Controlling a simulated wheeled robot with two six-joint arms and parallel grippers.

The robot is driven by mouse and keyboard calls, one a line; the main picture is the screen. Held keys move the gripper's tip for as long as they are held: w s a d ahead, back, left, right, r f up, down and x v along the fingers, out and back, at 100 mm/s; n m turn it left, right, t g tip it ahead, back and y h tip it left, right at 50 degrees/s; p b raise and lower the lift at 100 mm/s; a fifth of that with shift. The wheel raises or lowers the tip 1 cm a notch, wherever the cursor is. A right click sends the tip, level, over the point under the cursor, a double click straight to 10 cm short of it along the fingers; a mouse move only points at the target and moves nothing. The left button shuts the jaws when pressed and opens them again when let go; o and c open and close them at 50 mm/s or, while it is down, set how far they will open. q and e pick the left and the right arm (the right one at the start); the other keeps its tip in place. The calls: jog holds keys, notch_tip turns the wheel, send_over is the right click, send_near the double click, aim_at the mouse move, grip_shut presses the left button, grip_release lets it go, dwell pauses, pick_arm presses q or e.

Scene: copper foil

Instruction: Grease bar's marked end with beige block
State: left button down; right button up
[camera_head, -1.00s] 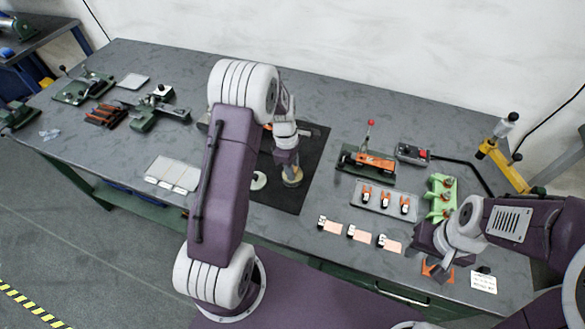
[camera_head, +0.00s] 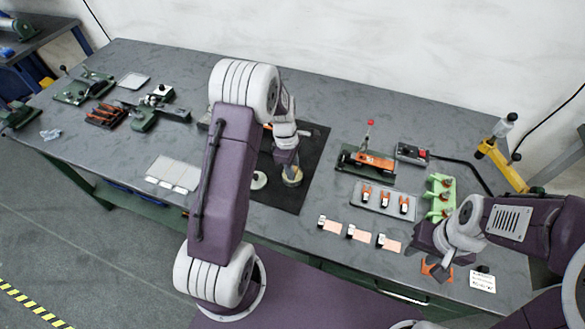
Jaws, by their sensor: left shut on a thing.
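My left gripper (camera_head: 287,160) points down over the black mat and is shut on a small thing. It is right at a round beige-gold tin (camera_head: 292,181). The held thing is almost wholly hidden by the fingers, and only pale beige shows under them. I cannot tell whether it touches the tin's contents. No bar with a marked end can be made out; my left arm covers much of the mat. My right gripper (camera_head: 437,250) hangs at the right front of the table, over an orange piece (camera_head: 430,268). Its jaw opening cannot be made out.
A black mat (camera_head: 312,150) lies mid-table, with a white disc (camera_head: 259,180) on it. Right of it are a fixture with a red-knobbed lever (camera_head: 370,150), a tray (camera_head: 372,208) of orange-black clips, copper strips (camera_head: 358,233) and a green rack (camera_head: 440,197). A pale tray (camera_head: 172,172) lies left.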

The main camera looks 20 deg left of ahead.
pick_arm(q)
jog(key=shift+s, duration=0.1)
notch_tip(320, 180, up, 7)
jog(key=p, duration=0.7)
jog(key=shift+r, duration=0.1)
dwell(0.4)
